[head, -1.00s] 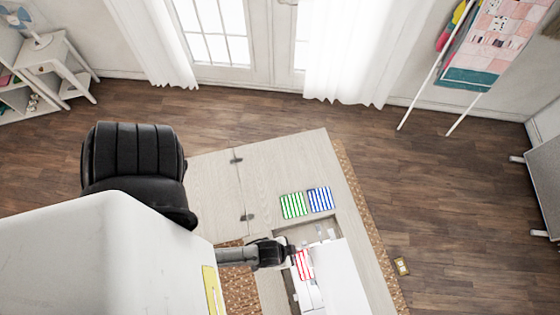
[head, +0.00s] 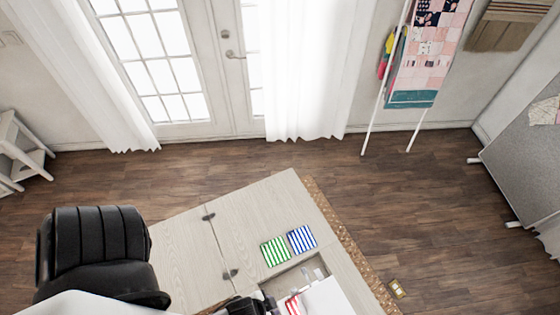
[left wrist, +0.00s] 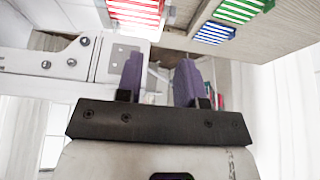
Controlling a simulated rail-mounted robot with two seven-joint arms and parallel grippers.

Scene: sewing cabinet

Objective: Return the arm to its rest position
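My left arm comes in from the lower left in the head view. Its black gripper (head: 252,305) is partly cut off by the bottom edge, beside a red-and-white striped piece (head: 292,306) in the cabinet opening. In the left wrist view my left gripper (left wrist: 159,75) has two purple fingers set apart, with nothing visible held between them. The red striped piece (left wrist: 140,12) shows beyond the fingertips; its exact distance is unclear. My right gripper is in neither view.
The pale wooden sewing cabinet (head: 188,262) carries a green striped piece (head: 275,251) and a blue striped piece (head: 301,239) beside its opening. A white machine body (head: 328,298) is at the bottom edge.

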